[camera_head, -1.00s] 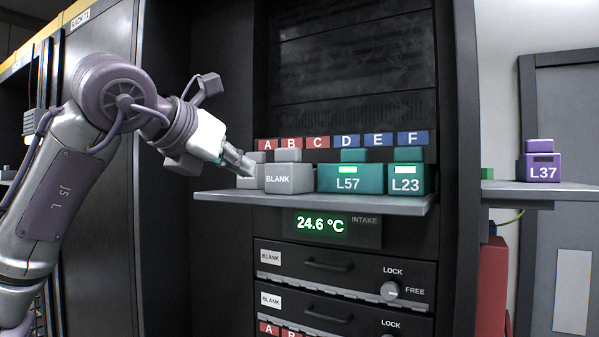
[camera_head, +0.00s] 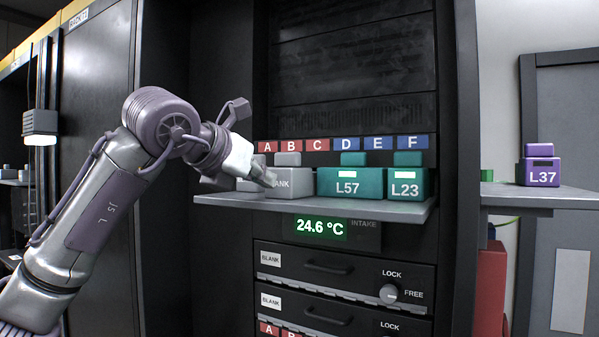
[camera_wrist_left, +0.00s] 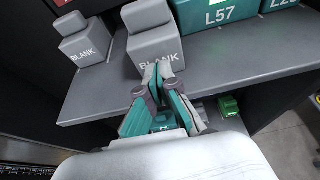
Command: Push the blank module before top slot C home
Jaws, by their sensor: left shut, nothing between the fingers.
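Two grey blank modules stand side by side on the shelf (camera_head: 330,205) under the row of slot letters. The right-hand blank module (camera_head: 301,181) is beside the wide teal L57 module (camera_head: 349,184) and appears below letters B and C (camera_head: 317,143); its exact slot is hard to tell. It also shows in the left wrist view (camera_wrist_left: 150,50). The left-hand blank module (camera_wrist_left: 86,49) is partly hidden by my wrist in the head view. My left gripper (camera_head: 272,181) is shut and empty, its fingertips at the front of the right-hand blank module; contact cannot be told. My right gripper is not in view.
A teal L23 module (camera_head: 405,184) stands right of L57. A purple L37 module (camera_head: 539,171) sits on a side shelf at the right. Below are a temperature display (camera_head: 321,227) and drawers with lock knobs (camera_head: 390,294). The air before the shelf's right half is clear.

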